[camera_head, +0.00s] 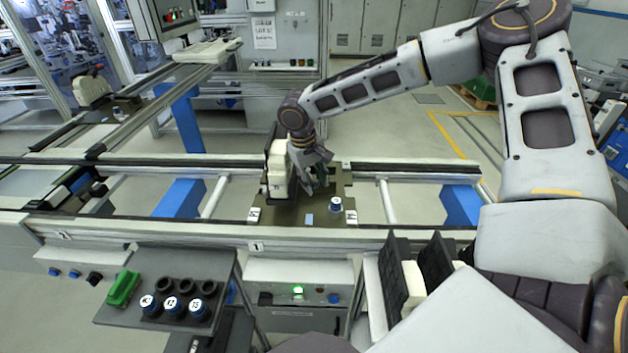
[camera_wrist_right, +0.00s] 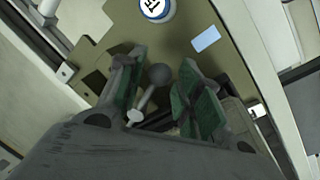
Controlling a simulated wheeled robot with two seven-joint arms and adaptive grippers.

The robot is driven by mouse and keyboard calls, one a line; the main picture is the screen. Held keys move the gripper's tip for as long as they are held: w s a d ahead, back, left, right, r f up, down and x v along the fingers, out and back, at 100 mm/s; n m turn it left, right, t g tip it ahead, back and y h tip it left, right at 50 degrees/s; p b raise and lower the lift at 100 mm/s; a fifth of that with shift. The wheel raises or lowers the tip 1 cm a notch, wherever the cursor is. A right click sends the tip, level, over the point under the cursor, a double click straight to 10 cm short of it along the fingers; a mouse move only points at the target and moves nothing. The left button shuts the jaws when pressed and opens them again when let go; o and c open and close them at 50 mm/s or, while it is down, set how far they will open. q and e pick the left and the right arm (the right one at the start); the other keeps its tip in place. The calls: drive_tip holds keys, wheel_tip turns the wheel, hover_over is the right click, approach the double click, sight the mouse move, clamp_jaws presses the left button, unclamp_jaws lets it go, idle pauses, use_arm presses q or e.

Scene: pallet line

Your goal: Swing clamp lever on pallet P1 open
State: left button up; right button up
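The pallet (camera_head: 287,214) is an olive plate on the conveyor rails in the middle of the head view, and part of it shows in the wrist view (camera_wrist_right: 215,65). My right gripper (camera_head: 316,178) is low over it, beside the white block. In the wrist view, my right gripper (camera_wrist_right: 165,92) is open, with its green pads apart. The clamp lever (camera_wrist_right: 150,92), a pale rod with a dark ball knob, shows between the fingers. I cannot tell whether a pad touches it. In the head view the gripper hides the lever. My left gripper is not in view.
A white block (camera_head: 277,165) stands on the pallet close to my gripper. A blue-rimmed round piece (camera_head: 336,204) sits at the pallet's front right. A dark tray (camera_head: 142,316) with several round pieces and a green item (camera_head: 123,288) stands front left. Black racks (camera_head: 396,275) stand front right.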

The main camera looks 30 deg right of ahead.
drive_tip(key=shift+o, duration=0.2)
drive_tip(key=shift+a+r, duration=0.15)
drive_tip(key=shift+r, duration=0.65)
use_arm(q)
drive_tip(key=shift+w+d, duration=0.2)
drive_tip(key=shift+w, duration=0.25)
use_arm(e)
wheel_tip(320, 180, up, 10)
drive_tip(key=a, duration=0.2)
